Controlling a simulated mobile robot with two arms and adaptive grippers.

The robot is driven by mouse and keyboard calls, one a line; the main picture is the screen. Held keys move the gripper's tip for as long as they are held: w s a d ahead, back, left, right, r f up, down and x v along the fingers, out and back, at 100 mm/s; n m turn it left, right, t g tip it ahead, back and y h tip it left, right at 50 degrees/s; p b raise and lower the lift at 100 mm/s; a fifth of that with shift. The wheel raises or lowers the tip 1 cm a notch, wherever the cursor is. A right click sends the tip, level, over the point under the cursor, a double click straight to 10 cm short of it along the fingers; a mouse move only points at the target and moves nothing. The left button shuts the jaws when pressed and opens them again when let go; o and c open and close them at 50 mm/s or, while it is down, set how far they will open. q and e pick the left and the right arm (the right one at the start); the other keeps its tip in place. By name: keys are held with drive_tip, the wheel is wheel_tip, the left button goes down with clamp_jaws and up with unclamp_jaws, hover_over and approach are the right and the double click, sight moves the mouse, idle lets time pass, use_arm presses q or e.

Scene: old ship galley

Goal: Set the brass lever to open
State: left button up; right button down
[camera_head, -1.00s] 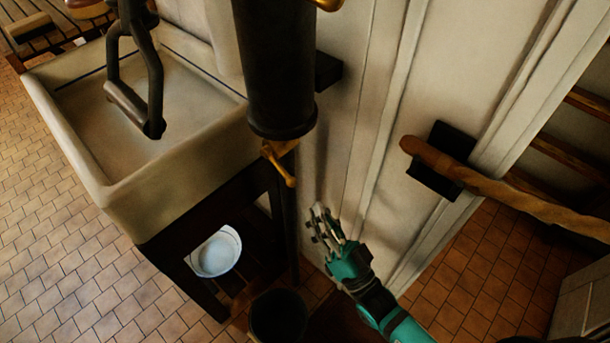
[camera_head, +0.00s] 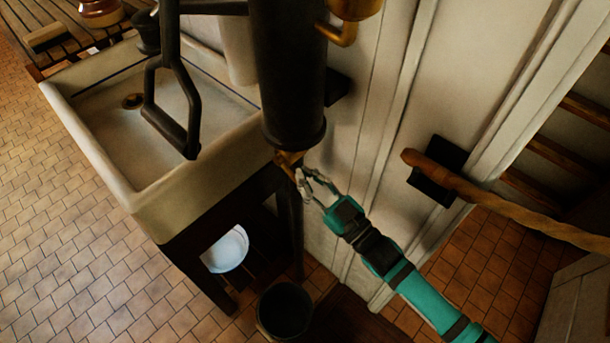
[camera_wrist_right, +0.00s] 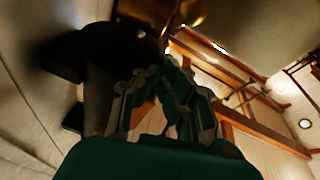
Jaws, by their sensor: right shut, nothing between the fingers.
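The brass lever (camera_head: 287,160) sits under the lower end of a dark upright cylinder (camera_head: 290,75) in the head view. Only its upper part shows clearly, and its handle end is largely hidden by my fingers. My right gripper (camera_head: 303,178) is shut and empty, with its fingertips right at the lever. I cannot tell whether they touch it. In the right wrist view the gripper's fingers (camera_wrist_right: 165,95) point up beside the dark cylinder (camera_wrist_right: 118,55), and I cannot make out the lever there. My left gripper is not in view.
A pale sink (camera_head: 180,195) stands left of the cylinder, with a dark handle (camera_head: 190,110) hanging over it. A dark bucket (camera_head: 285,310) and a white basin (camera_head: 226,248) are below. A rope rail (camera_head: 500,197) runs along the right. Panelled wall is behind the gripper.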

sight(290, 174)
drive_tip(key=f, duration=0.1)
drive_tip(key=w+f, duration=0.1)
drive_tip(key=shift+a+f, duration=0.2)
drive_tip(key=shift+f, duration=0.1)
